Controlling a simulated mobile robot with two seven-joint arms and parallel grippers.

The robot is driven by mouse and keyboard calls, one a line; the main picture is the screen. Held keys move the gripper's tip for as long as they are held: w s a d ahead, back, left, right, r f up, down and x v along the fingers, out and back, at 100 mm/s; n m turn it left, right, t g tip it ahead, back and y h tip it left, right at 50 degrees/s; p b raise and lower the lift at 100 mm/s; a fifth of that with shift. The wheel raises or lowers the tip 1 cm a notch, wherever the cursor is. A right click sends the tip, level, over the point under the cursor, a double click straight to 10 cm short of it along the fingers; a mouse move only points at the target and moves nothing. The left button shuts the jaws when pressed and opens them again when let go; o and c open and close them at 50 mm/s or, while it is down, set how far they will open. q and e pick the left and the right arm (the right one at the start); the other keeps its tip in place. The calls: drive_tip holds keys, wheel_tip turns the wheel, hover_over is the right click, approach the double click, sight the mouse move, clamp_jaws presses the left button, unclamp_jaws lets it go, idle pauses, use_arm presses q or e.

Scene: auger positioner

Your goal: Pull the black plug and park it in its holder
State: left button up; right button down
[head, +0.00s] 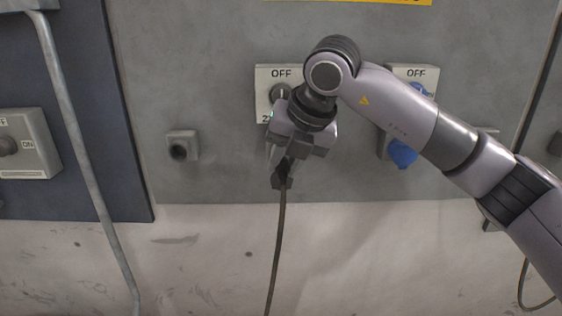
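The black plug (282,182) shows at the lower end of my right gripper (279,165), with its dark cable (280,235) hanging down along the wall. The gripper is in front of the lower part of a pale switch box (263,82) marked OFF, and covers most of it. The fingers overlap the plug's top, but their gap is hidden, so I cannot tell whether they grip it. Whether the plug sits in a socket is also hidden. A grey wall block with a round dark opening (183,146), which looks like the holder, is to the left. My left gripper is not in view.
A second OFF switch box (400,72) with a blue plug (402,154) is partly behind my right arm. At left are a grey ON switch box (28,143) on a dark panel and a conduit (80,150). The wall between the holder and the gripper is clear.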

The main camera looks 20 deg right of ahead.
sight(284, 180)
drive_tip(key=c, duration=1.8)
unclamp_jaws()
clamp_jaws()
drive_tip(key=shift+s+a, duration=0.1)
drive_tip(key=shift+s, duration=0.1)
drive_tip(key=shift+s+a+b, duration=0.2)
drive_tip(key=shift+s+b, duration=0.35)
drive_tip(key=shift+s, duration=0.2)
drive_tip(key=shift+s, duration=0.15)
drive_tip(key=shift+s+a+b, duration=0.2)
drive_tip(key=shift+s+b, duration=0.15)
drive_tip(key=shift+s, duration=0.3)
drive_tip(key=shift+s+a+b, duration=0.2)
drive_tip(key=shift+s+b, duration=0.15)
drive_tip(key=shift+s, duration=0.25)
drive_tip(key=shift+s, duration=0.1)
